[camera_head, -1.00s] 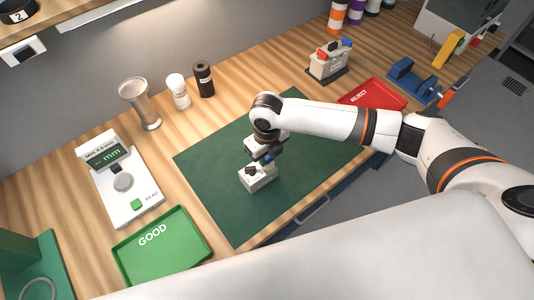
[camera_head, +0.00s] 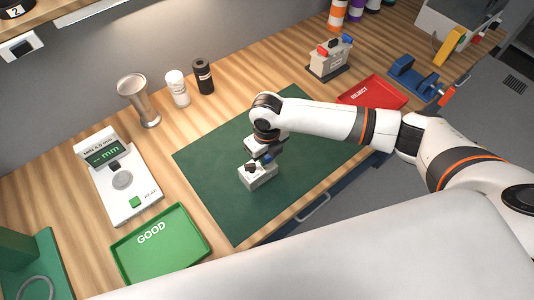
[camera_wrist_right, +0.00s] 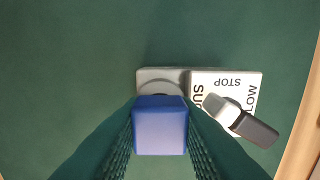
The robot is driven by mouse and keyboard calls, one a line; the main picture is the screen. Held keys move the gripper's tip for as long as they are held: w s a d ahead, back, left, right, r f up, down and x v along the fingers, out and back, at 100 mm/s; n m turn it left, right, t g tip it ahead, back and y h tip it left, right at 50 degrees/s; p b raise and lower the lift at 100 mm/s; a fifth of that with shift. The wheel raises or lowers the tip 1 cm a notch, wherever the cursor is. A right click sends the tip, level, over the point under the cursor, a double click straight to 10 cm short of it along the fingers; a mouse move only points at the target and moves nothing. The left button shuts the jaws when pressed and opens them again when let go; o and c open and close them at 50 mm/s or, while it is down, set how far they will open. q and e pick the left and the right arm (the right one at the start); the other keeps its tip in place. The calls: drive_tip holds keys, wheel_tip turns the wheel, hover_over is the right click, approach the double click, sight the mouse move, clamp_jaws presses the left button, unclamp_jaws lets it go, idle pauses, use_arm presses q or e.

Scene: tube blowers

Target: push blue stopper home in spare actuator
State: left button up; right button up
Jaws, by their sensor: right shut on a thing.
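The spare actuator (camera_head: 257,178) is a small pale block standing on the green mat. Beside the label is a grey round port (camera_wrist_right: 160,79), partly hidden by the blue stopper (camera_wrist_right: 160,126). My right gripper (camera_head: 268,157) is shut on the blue stopper, directly over the actuator; its fingers flank the stopper in the wrist view. I cannot tell whether the stopper touches or enters the port. My left gripper is not in view.
The green mat (camera_head: 220,185) is clear around the actuator. A green GOOD tray (camera_head: 190,260) and a white gauge (camera_head: 130,207) lie left. A red REJECT tray (camera_head: 385,88) and another actuator with red and blue stoppers (camera_head: 327,66) stand at back right.

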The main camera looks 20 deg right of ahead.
drive_tip(key=shift+s, duration=0.1)
drive_tip(key=o, duration=1)
drive_tip(key=shift+f, duration=0.15)
drive_tip(key=shift+r+b, duration=1.8)
drive_tip(key=shift+r, duration=4.35)
